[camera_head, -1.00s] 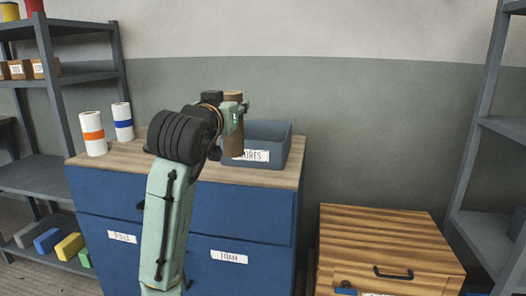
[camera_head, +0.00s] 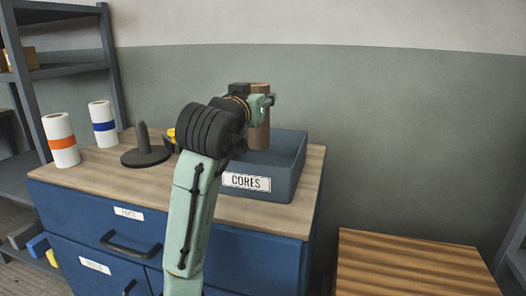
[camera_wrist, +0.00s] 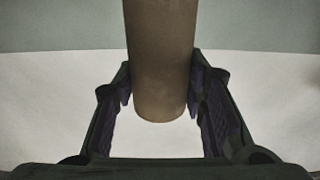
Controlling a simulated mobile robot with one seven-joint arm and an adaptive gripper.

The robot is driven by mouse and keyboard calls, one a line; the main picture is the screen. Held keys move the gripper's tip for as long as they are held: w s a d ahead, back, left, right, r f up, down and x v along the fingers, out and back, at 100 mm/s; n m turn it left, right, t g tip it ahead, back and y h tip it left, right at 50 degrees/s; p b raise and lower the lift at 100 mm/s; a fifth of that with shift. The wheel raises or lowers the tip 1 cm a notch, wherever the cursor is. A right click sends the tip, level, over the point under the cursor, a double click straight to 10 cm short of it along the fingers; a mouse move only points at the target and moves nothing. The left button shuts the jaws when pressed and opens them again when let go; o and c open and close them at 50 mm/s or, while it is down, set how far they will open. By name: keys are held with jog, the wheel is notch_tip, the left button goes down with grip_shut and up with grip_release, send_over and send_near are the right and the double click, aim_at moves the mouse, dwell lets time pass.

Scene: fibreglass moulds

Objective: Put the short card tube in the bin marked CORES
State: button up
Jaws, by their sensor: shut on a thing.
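The short card tube (camera_head: 260,128) is brown and upright in my gripper (camera_head: 264,108). In the wrist view the tube (camera_wrist: 160,70) stands between the two fingers of my gripper (camera_wrist: 161,95), which is shut on it. The bin marked CORES (camera_head: 246,181) is a blue-grey open box on the wooden top of the blue cabinet. In the head view the tube shows in front of the bin's inside and left part. I cannot tell whether its lower end is above the bin or below its rim. My arm hides part of the bin's left side.
Two white rolls, one with an orange band (camera_head: 61,142) and one with a blue band (camera_head: 103,125), stand on the cabinet top (camera_head: 100,178) at left. A dark round base with an upright peg (camera_head: 145,153) is beside them. A yellow thing (camera_head: 171,134) is partly hidden behind my arm.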

jog(key=shift+s+f, duration=0.1)
jog(key=shift+f, duration=4.05)
jog(key=o, duration=1)
jog(key=shift+o, duration=0.2)
jog(key=shift+r, duration=0.25)
jog(key=b, duration=0.1)
send_near(255, 133)
jog(key=shift+s+f, duration=0.1)
jog(key=shift+s, duration=0.15)
